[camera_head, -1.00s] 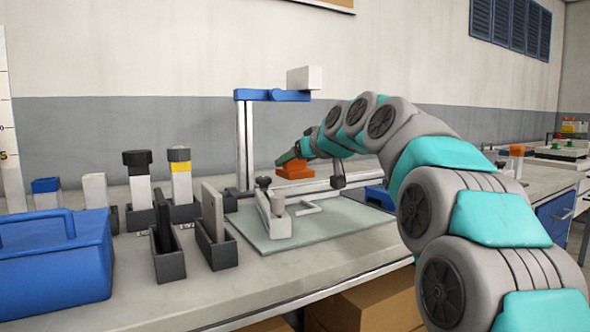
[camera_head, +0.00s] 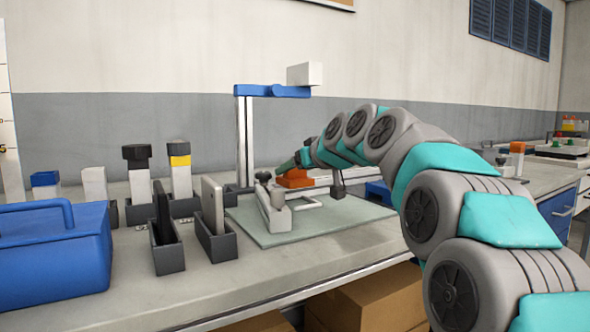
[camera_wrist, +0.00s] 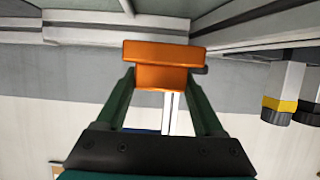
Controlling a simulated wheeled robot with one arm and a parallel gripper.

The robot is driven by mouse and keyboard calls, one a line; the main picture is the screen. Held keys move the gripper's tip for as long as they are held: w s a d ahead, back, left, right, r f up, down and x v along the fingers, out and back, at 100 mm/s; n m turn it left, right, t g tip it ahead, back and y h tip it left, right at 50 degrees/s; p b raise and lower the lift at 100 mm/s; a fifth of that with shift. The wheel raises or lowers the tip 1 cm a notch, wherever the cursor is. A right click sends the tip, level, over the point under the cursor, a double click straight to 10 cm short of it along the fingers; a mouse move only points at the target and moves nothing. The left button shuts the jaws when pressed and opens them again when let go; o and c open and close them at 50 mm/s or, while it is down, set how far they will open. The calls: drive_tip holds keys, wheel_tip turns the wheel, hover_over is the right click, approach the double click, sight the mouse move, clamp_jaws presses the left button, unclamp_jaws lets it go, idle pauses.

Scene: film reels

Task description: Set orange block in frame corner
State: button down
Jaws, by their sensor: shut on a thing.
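The orange block (camera_head: 296,180) is held by my gripper (camera_head: 290,165) low over the back part of the pale green mat (camera_head: 303,228), close to the grey-white frame (camera_head: 312,199). In the wrist view the orange block (camera_wrist: 160,62) sits between the two green fingers of my gripper (camera_wrist: 160,82), which are shut on its sides. The block's wider part faces away from the palm. Frame bars show beyond the block in the wrist view. I cannot tell whether the block touches the frame or its corner, since the contact is hidden.
A stand (camera_head: 245,140) with a blue arm rises behind the frame. Dark holders (camera_head: 168,257) with slabs and a blue case (camera_head: 50,265) stand at the left. Capped bottles (camera_head: 181,175) stand behind them. The mat's front part is clear.

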unclamp_jaws()
drive_tip(key=shift+r, duration=0.15)
drive_tip(key=shift+r+p, duration=0.6)
drive_tip(key=shift+p, duration=0.15)
drive_tip(key=v, duration=1.2)
drive_tip(key=shift+b, duration=0.45)
drive_tip(key=shift+d+f, duration=0.1)
drive_tip(key=shift+f, duration=0.05)
